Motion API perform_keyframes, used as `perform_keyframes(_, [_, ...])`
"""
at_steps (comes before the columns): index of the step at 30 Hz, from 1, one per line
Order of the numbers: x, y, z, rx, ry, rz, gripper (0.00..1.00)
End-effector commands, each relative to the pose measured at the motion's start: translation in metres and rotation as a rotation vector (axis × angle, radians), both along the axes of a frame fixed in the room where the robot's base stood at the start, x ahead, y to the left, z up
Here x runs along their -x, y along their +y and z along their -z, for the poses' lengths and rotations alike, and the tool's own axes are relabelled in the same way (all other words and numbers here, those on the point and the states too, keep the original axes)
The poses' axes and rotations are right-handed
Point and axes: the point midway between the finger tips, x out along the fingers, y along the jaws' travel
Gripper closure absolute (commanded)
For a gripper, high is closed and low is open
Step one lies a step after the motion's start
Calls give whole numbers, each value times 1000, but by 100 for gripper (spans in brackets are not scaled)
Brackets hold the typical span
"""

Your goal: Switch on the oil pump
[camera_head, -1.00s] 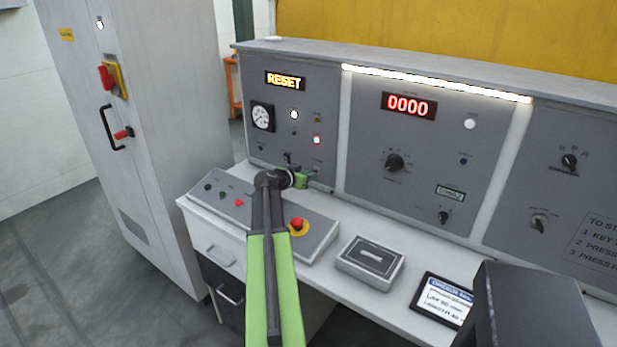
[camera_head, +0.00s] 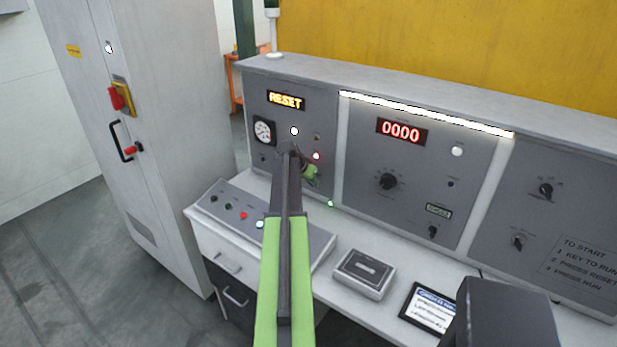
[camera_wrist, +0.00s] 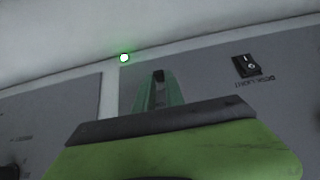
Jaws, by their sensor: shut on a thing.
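A lit green lamp (camera_wrist: 124,57) is beside the fingers on the left in that view. A black rocker switch (camera_wrist: 246,66) with a small label, seen upside down, is to the right, apart from the fingers. I cannot read which control is the oil pump's.
An amber RESET display (camera_head: 286,100), a gauge (camera_head: 264,131) and a white lamp (camera_head: 294,131) are on the left panel. A sloped button box (camera_head: 215,208), a grey box (camera_head: 364,274) and a tablet (camera_head: 432,308) occupy the desk. A tall cabinet (camera_head: 170,90) stands left.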

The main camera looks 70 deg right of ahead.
Motion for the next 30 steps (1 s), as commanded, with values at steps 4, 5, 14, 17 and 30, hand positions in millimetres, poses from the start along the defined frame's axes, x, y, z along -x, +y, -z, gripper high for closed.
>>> perform_keyframes(4, [-5, -6, -7, -63, -27, -5, 100])
perform_keyframes(5, [-5, -6, -7, -76, -30, -6, 100])
perform_keyframes(14, [-4, -6, -6, -139, -47, -7, 100])
perform_keyframes(17, [-4, -6, -6, -143, -48, -7, 100])
perform_keyframes(30, [-4, -5, -5, -146, -48, -5, 66])
